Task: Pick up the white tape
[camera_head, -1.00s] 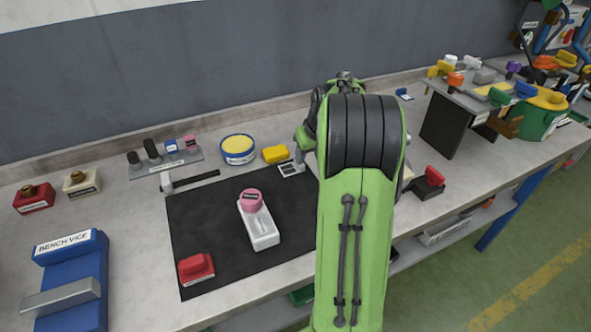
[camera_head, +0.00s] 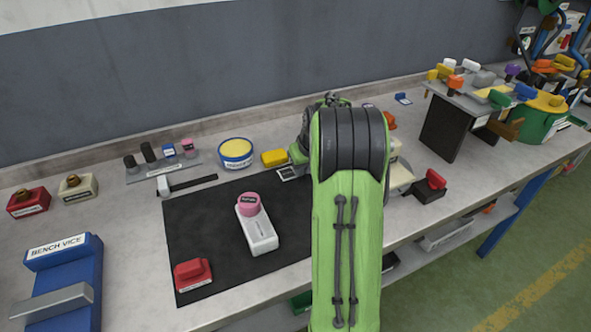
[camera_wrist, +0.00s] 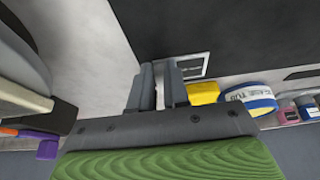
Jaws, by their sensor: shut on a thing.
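My gripper (camera_wrist: 160,85) is shut in the wrist view, its two grey fingers close together. A narrow pale strip (camera_wrist: 160,95) shows between them; I take it for the white tape, though the fingers hide most of it. In the head view my green arm covers the gripper and whatever it holds. The fingers are over the bench, near the edge of the black mat (camera_wrist: 190,25) and a small white-framed card (camera_wrist: 195,65).
A yellow block (camera_head: 274,158) and a yellow-topped tub (camera_head: 237,152) stand behind the mat. A white block with a pink knob (camera_head: 258,232) and a red block (camera_head: 192,274) are on the mat. A cream object (camera_head: 401,177) stands close right of my arm.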

